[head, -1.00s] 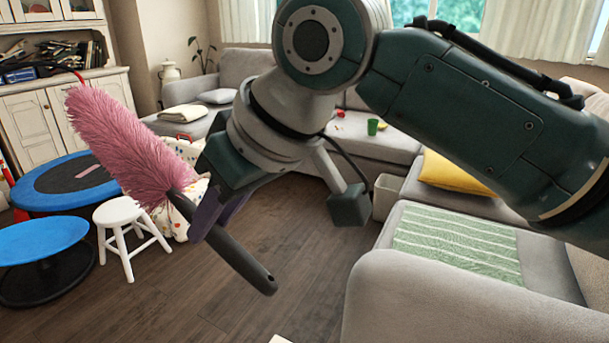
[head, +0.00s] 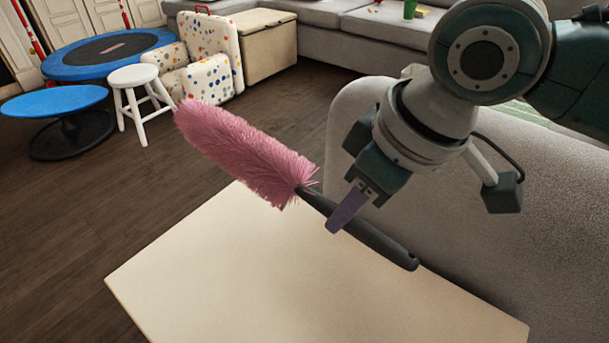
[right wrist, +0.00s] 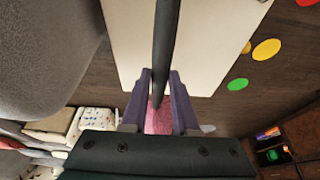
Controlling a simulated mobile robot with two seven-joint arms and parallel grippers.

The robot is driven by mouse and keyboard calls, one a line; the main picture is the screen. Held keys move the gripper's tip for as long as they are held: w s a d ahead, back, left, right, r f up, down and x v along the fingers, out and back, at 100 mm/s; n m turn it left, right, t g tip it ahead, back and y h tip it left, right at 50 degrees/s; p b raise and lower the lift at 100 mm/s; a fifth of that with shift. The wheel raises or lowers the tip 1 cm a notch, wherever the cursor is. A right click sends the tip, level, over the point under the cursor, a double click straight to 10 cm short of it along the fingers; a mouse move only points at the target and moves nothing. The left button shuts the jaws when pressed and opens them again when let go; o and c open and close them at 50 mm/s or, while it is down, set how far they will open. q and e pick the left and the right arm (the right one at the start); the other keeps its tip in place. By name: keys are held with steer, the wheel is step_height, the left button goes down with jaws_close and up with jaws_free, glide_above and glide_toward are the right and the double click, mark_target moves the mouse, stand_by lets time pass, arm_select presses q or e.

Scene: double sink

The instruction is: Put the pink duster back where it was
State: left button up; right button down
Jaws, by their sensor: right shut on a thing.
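The duster has a fluffy pink head (head: 245,155) and a dark grey handle (head: 375,237). My right gripper (head: 343,212) is shut on the handle just behind the pink head. The duster lies slantwise in the head view, its pink end to the upper left and its handle end to the lower right, over a pale table (head: 220,275). I cannot tell how high it is above the table. In the right wrist view the handle (right wrist: 166,40) runs between the purple fingers (right wrist: 161,95), with pink fluff below it. My left gripper is not in view.
The pale table top looks bare. A grey sofa (head: 370,115) stands right behind it. A white stool (head: 135,78), a blue round table (head: 55,103), a trampoline (head: 70,65) and a dotted child's chair (head: 205,75) stand farther left. The wooden floor between is clear.

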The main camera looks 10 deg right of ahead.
step_height(320, 180, down, 14)
steer(key=b, duration=0.7)
steer(key=shift+a+b, duration=0.1)
steer(key=shift+b, duration=0.2)
step_height(320, 180, down, 4)
steer(key=b, duration=0.3)
steer(key=shift+f, duration=0.2)
steer(key=shift+r, duration=0.1)
steer(key=c, duration=0.7)
jaws_free()
